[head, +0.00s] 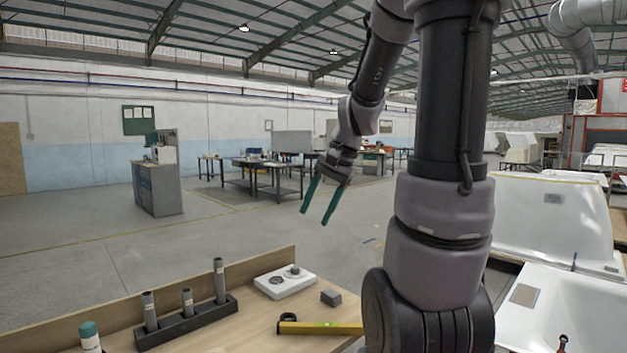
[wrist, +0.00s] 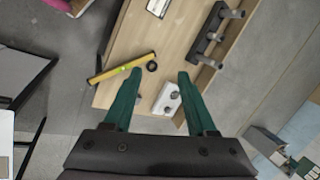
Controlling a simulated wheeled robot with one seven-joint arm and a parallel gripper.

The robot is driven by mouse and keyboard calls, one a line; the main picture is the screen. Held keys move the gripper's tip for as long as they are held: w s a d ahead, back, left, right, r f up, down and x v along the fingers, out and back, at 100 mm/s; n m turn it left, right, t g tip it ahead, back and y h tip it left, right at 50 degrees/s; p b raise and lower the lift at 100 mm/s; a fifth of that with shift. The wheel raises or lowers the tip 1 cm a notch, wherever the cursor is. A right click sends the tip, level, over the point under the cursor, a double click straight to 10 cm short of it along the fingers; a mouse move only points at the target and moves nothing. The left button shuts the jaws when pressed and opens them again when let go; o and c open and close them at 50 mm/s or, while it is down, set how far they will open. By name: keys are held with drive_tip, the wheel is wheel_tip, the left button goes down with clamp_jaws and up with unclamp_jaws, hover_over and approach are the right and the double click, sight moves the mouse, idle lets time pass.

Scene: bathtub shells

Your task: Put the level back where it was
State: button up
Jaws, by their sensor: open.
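The yellow level (head: 335,328) lies flat on the wooden bench (head: 262,334) in the head view. Its right end passes behind my arm there. In the wrist view the level (wrist: 122,68) lies slantwise, and its left end reaches past the bench's edge. My gripper (head: 314,217) is open and empty, high above the bench with its green fingers pointing down. In the wrist view the gripper's fingertips (wrist: 160,72) are apart, with the level to the left of the gap.
A small black ring (head: 288,317) is by the level's left end. A white plate with round pieces (head: 285,281), a grey block (head: 330,297), a rack of grey cylinders (head: 187,321) and a teal-capped bottle (head: 90,338) stand on the bench. White tub shells (head: 555,225) are at right.

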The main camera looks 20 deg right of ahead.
drive_tip(key=s+a+r+n+t+h, duration=0.1)
drive_tip(key=s+a+r+n+t, duration=0.3)
drive_tip(key=s+r, duration=0.4)
drive_tip(key=shift+s+a+r+n+h, duration=0.25)
drive_tip(key=shift+s+a+n, duration=0.35)
drive_tip(key=shift+s, duration=0.35)
